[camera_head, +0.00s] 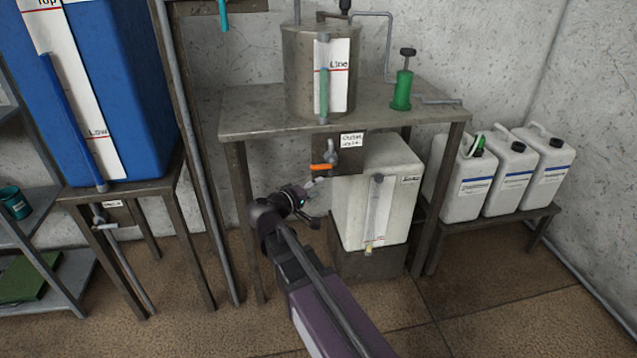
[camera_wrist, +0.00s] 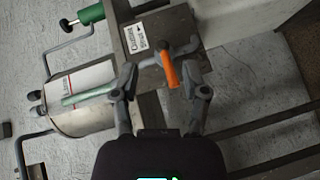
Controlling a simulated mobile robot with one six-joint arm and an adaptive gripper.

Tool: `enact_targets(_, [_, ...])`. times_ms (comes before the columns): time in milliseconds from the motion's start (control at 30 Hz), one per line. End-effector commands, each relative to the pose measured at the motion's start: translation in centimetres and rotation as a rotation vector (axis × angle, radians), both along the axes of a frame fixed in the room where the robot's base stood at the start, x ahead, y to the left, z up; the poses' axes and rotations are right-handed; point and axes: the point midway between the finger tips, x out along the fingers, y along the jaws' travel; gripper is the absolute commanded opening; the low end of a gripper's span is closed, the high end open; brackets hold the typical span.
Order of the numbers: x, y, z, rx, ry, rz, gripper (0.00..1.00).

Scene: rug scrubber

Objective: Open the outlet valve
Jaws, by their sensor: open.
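The outlet valve is a grey metal tap (camera_head: 331,151) with an orange lever handle (camera_head: 322,167), under the front edge of the metal table. A white label (camera_head: 351,140) reading roughly "Outlet valve" is beside it. My gripper (camera_head: 316,201) is open and just below the valve in the head view. In the wrist view, the orange handle (camera_wrist: 171,70) shows between the two spread fingers of my gripper (camera_wrist: 166,84), near their tips. I cannot tell whether either finger touches it. The label also shows in the wrist view (camera_wrist: 136,37).
A steel tank (camera_head: 302,70) and a green pump (camera_head: 402,90) stand on the table (camera_head: 260,118). A white container (camera_head: 400,180) stands beneath, close to my gripper. A blue tank (camera_head: 120,60) is at left. White canisters (camera_head: 510,180) sit on a low bench at right.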

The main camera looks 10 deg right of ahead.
Motion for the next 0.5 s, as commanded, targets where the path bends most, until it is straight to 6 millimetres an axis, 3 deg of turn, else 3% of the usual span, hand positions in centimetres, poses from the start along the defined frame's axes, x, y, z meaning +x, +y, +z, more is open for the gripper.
enact_targets(33, [0.5,0.7,-1.5,-0.029,-0.015,0.017,0.58])
enact_targets(100, [0.9,1.6,-2.0,-0.071,-0.036,0.038,0.58])
enact_targets(500, [2.4,5.8,-3.4,-0.253,-0.129,0.131,0.58])
